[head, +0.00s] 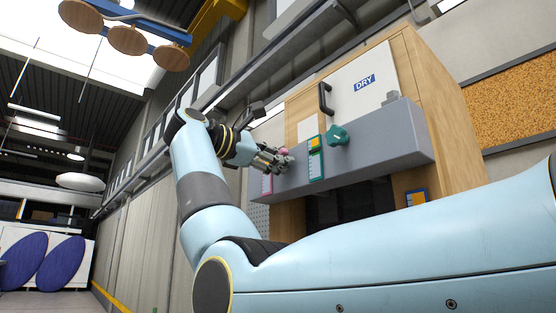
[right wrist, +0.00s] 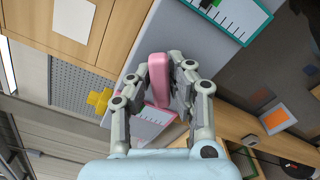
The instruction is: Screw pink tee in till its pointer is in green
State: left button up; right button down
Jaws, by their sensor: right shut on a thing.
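The pink tee (right wrist: 158,78) is a rounded pink bar standing out from the front of a grey panel (head: 375,150). My right gripper (right wrist: 168,82) is shut on it, one finger on each side. In the head view, the right gripper (head: 277,160) reaches the left end of the panel, and only a bit of the pink tee (head: 284,152) shows. A pink-framed white scale (right wrist: 158,122) with tick marks sits beside the tee, partly behind a finger. It also shows below the gripper in the head view (head: 267,184). I cannot make out its pointer or a green zone. My left gripper is not in view.
Right of the tee are a green-framed scale (head: 316,158) and a green knob (head: 338,136) on the same panel.

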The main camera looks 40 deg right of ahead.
jog(key=shift+f, duration=0.15)
jog(key=c, duration=1.2)
grip_release()
jog(key=shift+c, duration=0.2)
jog(key=shift+a, duration=0.1)
jog(key=a, duration=0.7)
jog(key=shift+s+a, duration=0.15)
jog(key=shift+s, duration=0.15)
